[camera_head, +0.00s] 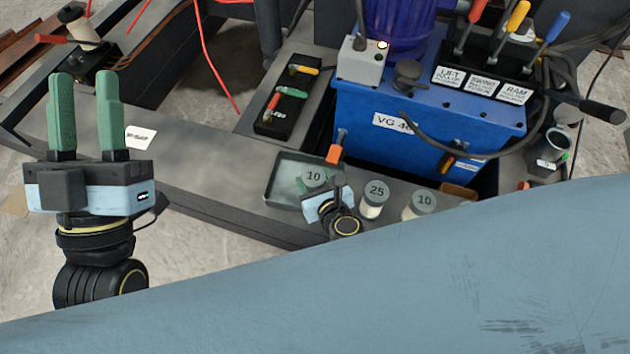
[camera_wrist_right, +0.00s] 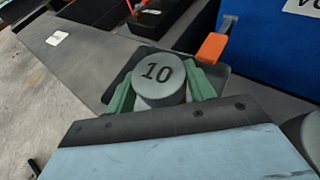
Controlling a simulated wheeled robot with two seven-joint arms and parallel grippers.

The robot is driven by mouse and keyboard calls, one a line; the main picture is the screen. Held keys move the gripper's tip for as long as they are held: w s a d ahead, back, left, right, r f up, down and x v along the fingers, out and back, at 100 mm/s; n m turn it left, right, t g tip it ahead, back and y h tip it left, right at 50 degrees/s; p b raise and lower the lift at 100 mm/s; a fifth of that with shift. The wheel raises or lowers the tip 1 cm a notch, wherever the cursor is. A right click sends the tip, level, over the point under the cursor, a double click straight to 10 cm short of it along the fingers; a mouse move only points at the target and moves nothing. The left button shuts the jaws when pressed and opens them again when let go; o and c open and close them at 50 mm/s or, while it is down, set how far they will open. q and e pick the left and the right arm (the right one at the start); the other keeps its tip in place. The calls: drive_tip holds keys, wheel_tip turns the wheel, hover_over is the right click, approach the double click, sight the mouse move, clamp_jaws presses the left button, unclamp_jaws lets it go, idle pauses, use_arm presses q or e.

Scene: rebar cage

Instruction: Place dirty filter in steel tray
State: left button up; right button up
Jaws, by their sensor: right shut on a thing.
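A filter with a grey-green cap marked 10 (camera_head: 314,176) is between the green fingers of my right gripper (camera_head: 316,188), over the steel tray (camera_head: 283,195). In the right wrist view the capped filter (camera_wrist_right: 159,80) sits between both fingers of the right gripper (camera_wrist_right: 160,88), which is shut on it. The tray (camera_wrist_right: 140,62) shows behind and around it. I cannot tell whether the filter touches the tray floor. My left gripper (camera_head: 85,115) is open and empty, fingers upright, at the left. None of the filters is visibly marked dirty.
Filters marked 25 (camera_head: 375,198) and 10 (camera_head: 420,205) stand right of the tray. A blue power unit (camera_head: 430,130) with levers stands behind. An orange-handled valve (camera_head: 335,152) is close to the tray. A black rack (camera_head: 285,100) holds coloured tools.

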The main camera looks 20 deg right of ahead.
use_arm(q)
drive_tip(key=shift+s, duration=0.1)
use_arm(e)
drive_tip(key=shift+f, duration=0.1)
drive_tip(key=o, duration=1.1)
use_arm(q)
drive_tip(key=shift+r, duration=0.15)
use_arm(e)
drive_tip(key=p+v, duration=0.2)
drive_tip(key=v, duration=1)
use_arm(q)
drive_tip(key=w+f+g, duration=0.1)
drive_tip(key=f+g, duration=0.1)
drive_tip(key=shift+w+d+f+g+y, duration=0.2)
drive_tip(key=shift+w+g+y, duration=0.1)
drive_tip(key=shift+w+y, duration=0.1)
use_arm(e)
drive_tip(key=w+r+m+t+y, duration=0.1)
drive_tip(key=r+m+t, duration=0.1)
drive_tip(key=r+m, duration=0.9)
drive_tip(key=w+d+r+m+t+y, duration=0.1)
drive_tip(key=r+m+t+y, duration=0.1)
drive_tip(key=r+m, duration=0.9)
drive_tip(key=w+d+r+m+t+y, duration=0.1)
drive_tip(key=r+m+t, duration=0.3)
drive_tip(key=r+m, duration=0.8)
drive_tip(key=shift+w+r+y, duration=0.2)
drive_tip(key=shift+r, duration=0.8)
drive_tip(key=shift+w+r+y, duration=0.2)
drive_tip(key=shift+r, duration=0.8)
